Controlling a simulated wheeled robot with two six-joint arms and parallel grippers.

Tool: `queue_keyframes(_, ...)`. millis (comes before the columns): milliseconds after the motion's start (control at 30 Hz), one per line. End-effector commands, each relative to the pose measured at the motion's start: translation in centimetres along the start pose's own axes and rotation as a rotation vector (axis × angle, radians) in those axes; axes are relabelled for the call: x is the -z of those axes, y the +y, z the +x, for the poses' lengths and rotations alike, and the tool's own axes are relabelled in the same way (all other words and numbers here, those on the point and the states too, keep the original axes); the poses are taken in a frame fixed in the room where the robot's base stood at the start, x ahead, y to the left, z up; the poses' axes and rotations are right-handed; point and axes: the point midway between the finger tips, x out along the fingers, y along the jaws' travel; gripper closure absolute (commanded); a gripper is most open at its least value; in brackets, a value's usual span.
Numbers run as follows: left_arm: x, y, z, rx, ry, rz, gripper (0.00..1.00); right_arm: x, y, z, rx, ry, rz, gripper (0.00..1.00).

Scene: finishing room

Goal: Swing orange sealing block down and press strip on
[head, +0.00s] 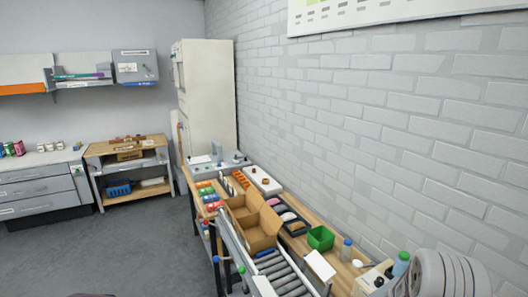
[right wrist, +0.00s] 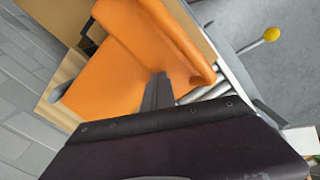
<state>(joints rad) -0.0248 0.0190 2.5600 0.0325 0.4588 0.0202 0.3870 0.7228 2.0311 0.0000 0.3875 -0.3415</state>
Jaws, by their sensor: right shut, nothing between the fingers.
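The orange sealing block (right wrist: 125,62) fills the upper middle of the right wrist view, with a rounded raised edge along its right side. My right gripper (right wrist: 158,92) is shut and empty, its fingertips overlapping the near edge of the block in the picture. I cannot tell whether they touch it. I cannot make out the strip or the block in the head view. My left gripper is in neither view.
An open cardboard box (head: 238,206) stands on the bench by the roller conveyor (head: 284,274). In the wrist view a yellow knob (right wrist: 271,34) sticks out beyond the rollers (right wrist: 205,92).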

Motion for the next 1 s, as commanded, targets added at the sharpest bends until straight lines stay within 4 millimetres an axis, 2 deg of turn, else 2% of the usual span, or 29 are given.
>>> queue_keyframes(167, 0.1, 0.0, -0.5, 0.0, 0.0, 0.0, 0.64, 0.0, 0.0, -0.5, 0.0, -0.001, 0.0, 1.0)
queue_keyframes(900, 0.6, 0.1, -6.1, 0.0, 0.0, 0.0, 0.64, 0.0, 0.0, -7.0, 0.0, 0.0, 0.0, 1.0)
queue_keyframes(1000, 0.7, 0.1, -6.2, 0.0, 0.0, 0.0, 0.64, 0.0, 0.0, -7.2, 0.0, -0.001, 0.0, 1.0)
